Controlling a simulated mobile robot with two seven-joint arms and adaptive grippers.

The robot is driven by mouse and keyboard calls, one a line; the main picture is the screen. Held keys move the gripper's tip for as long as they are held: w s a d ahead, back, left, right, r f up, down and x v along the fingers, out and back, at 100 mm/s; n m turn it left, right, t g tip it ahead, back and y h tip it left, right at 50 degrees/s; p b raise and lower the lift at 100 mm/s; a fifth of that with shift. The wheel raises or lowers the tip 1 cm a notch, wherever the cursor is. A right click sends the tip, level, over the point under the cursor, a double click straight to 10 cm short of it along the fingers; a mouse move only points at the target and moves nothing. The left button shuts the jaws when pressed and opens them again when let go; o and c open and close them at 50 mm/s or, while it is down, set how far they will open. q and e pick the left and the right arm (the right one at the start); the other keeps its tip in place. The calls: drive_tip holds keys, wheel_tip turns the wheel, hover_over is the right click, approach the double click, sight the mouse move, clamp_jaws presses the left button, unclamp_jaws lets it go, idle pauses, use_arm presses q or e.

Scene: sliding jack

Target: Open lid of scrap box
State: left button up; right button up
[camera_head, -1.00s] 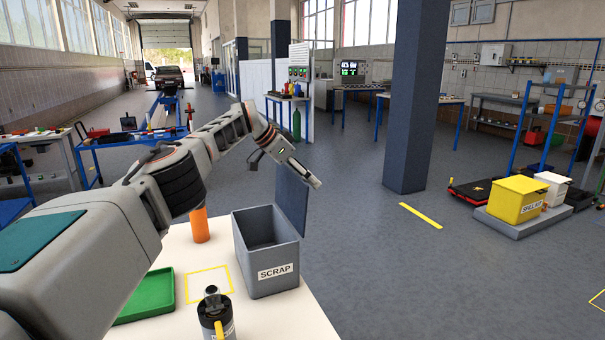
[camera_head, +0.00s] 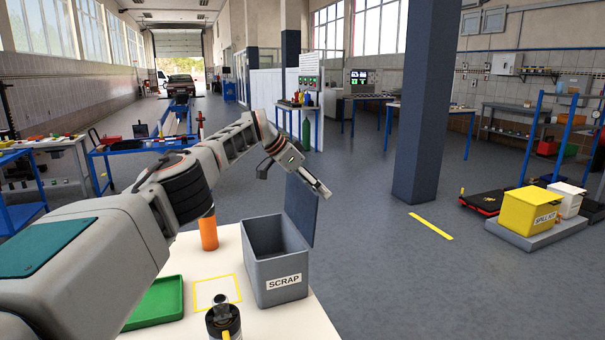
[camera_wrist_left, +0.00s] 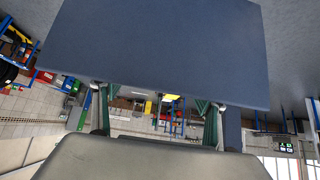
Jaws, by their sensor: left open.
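The grey scrap box (camera_head: 281,270), labelled SCRAP, stands on the white table in the head view, and its inside shows from above. Its blue-grey lid (camera_head: 301,210) stands up steeply at the box's far right edge. My left gripper (camera_head: 326,192) is beside the upper part of the lid, pointing down to the right. In the left wrist view a broad blue-grey panel, which looks like the lid (camera_wrist_left: 160,45), fills the upper middle. The left gripper's green-padded fingers (camera_wrist_left: 158,108) are apart with nothing between them. Whether the gripper touches the lid cannot be told. My right gripper is not in view.
On the white table (camera_head: 265,325) are an orange cylinder (camera_head: 208,233), a green tray (camera_head: 155,304), a yellow marked square (camera_head: 217,291) and a dark canister (camera_head: 222,320). A blue pillar (camera_head: 425,110) and a yellow bin (camera_head: 531,210) stand beyond.

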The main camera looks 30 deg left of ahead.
use_arm(q)
drive_tip(key=v, duration=1.1)
drive_tip(key=shift+s, duration=0.2)
drive_tip(key=shift+a+r, duration=0.1)
drive_tip(key=shift+r, duration=0.1)
